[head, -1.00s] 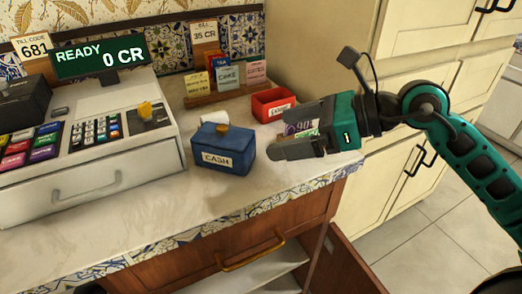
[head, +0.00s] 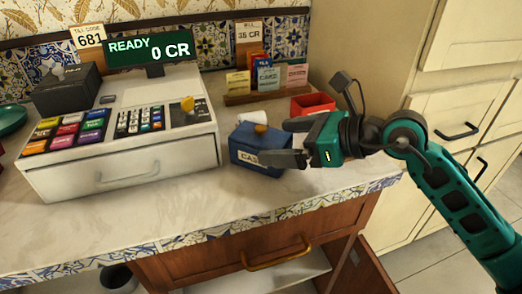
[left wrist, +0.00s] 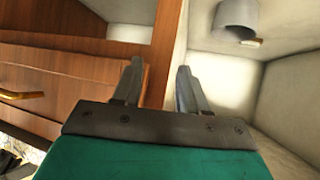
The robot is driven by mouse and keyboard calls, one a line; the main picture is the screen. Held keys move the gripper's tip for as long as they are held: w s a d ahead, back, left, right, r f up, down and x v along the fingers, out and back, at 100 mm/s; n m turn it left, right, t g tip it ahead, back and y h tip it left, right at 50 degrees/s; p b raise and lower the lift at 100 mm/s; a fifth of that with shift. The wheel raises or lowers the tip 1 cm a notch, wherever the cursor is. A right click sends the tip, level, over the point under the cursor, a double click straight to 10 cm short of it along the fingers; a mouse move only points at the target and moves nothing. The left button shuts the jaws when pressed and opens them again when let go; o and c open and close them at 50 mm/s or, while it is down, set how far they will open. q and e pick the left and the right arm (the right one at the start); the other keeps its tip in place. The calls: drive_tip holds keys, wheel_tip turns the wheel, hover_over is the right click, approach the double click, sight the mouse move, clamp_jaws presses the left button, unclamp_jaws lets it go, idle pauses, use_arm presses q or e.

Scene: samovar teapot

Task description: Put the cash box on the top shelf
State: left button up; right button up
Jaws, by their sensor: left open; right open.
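The blue cash box (head: 258,157), with a label on its front and a brass-coloured knob on its lid, stands on the counter right of the cash register in the head view. My right gripper (head: 294,143) is open at the box's right side, its fingers pointing left and covering part of the label. I cannot tell whether the fingers touch the box. In the left wrist view my left gripper (left wrist: 157,85) is open and empty, in front of a wooden cabinet edge (left wrist: 167,45) and a pale interior. I cannot tell whether a top shelf is in view.
The cash register (head: 120,165) fills the counter's left. A card rack (head: 265,96) and a red tray (head: 313,104) stand behind the box. Below the counter are a drawer with a brass handle (head: 276,257) and an open cabinet door (head: 362,270). A grey cylinder (left wrist: 238,18) shows in the left wrist view.

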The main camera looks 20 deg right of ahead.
sight(268, 137)
drive_tip(key=shift+x, duration=1.9)
drive_tip(key=shift+c, duration=1.2)
drive_tip(key=c, duration=1)
wheel_tip(268, 137, up, 20)
drive_tip(key=p, duration=0.4)
